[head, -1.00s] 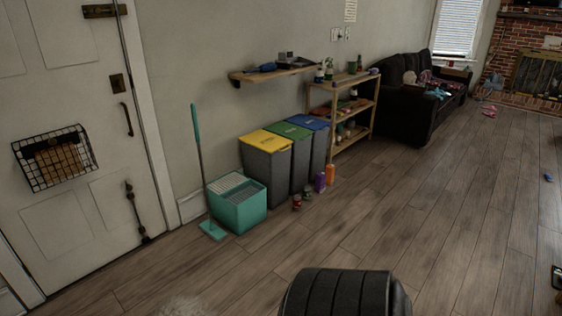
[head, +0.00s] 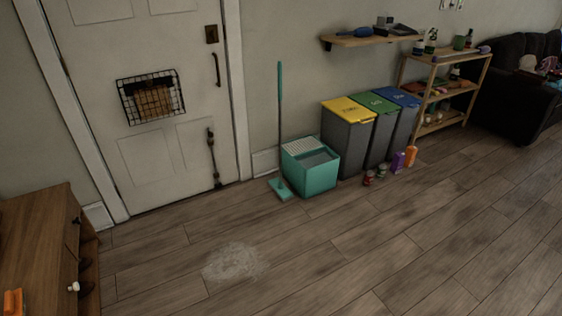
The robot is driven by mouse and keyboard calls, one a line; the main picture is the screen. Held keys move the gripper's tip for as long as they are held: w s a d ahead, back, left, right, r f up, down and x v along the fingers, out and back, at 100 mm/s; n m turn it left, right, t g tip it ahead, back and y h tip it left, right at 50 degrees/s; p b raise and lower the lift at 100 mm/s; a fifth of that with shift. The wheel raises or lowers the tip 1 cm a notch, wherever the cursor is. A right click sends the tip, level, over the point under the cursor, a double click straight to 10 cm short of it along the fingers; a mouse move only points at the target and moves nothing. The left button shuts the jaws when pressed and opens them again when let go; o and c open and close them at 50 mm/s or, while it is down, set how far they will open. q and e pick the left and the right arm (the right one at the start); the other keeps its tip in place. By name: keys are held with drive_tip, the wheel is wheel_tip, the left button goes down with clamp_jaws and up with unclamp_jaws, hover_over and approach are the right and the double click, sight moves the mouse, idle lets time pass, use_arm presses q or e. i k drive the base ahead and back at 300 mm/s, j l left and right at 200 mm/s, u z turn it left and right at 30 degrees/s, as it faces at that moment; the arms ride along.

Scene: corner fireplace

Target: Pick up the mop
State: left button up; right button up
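The mop (head: 280,120) stands upright beside a teal bucket, close to the wall right of the door. It has a teal grip at the top, a thin grey pole and a flat teal head (head: 281,190) on the floor. The teal bucket (head: 312,178) is just right of the mop head and has a pale ribbed insert on top. Neither of my grippers shows in the head view.
A white door (head: 185,170) with a wire basket (head: 152,96) is left of the mop. Several bins (head: 348,150) and a wooden shelf unit (head: 440,122) are to the right. Cans (head: 368,178) and bottles stand on the floor. A wooden cabinet (head: 35,235) is at lower left. A pale patch (head: 236,262) marks open floor.

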sight(283, 192)
drive_tip(key=i+j, duration=0.15)
drive_tip(key=i, duration=0.35)
drive_tip(key=i+j, duration=0.1)
drive_tip(key=i, duration=0.4)
drive_tip(key=i+j+u, duration=0.1)
drive_tip(key=i, duration=0.4)
